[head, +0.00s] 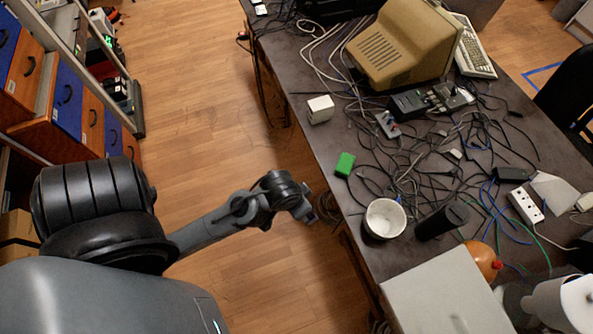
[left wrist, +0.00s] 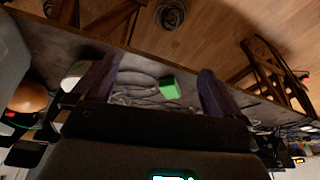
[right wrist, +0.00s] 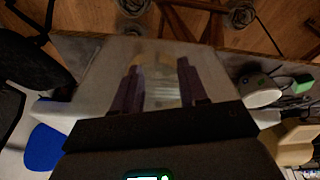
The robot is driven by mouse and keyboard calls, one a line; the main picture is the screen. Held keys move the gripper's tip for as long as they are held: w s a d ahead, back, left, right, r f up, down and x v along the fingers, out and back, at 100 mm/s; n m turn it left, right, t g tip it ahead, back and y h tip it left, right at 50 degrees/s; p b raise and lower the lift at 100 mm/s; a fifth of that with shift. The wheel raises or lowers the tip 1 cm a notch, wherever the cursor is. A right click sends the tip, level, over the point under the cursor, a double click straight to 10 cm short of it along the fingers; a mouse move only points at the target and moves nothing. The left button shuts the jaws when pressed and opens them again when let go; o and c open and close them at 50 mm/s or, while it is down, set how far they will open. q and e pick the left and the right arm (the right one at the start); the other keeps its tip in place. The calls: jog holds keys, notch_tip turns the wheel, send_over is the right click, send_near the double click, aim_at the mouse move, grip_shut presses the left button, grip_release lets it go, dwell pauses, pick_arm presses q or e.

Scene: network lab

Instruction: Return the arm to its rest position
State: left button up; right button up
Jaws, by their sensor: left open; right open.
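My left arm reaches in from the left in the head view, over the wooden floor, with its end at the left gripper (head: 304,213) short of the table's near edge. In the left wrist view the left gripper (left wrist: 158,85) has its two dark fingers wide apart with nothing held; a green block (left wrist: 169,88) shows on the table beyond them. In the right wrist view the right gripper (right wrist: 158,82) has its fingers apart and empty, facing a pale grey surface. I cannot make out the right gripper in the head view.
The dark table (head: 330,150) holds a white box (head: 320,109), the green block (head: 345,164), a white cup (head: 384,219), a black cylinder (head: 442,220), a beige monitor (head: 405,45) and tangled cables. A pale grey box (head: 440,295) stands in front. Floor is clear between shelves and table.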

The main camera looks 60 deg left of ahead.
pick_arm(q)
jog(key=s+d+m, duration=0.1)
jog(key=s+d+r+m, duration=0.1)
jog(key=s+d+m, duration=0.1)
jog(key=shift+s+d+r+h, duration=0.15)
jog(key=shift+d+r+h, duration=0.05)
jog(key=shift+h, duration=0.1)
jog(key=shift+r, duration=0.1)
notch_tip(320, 180, up, 25)
jog(key=p, duration=2.5)
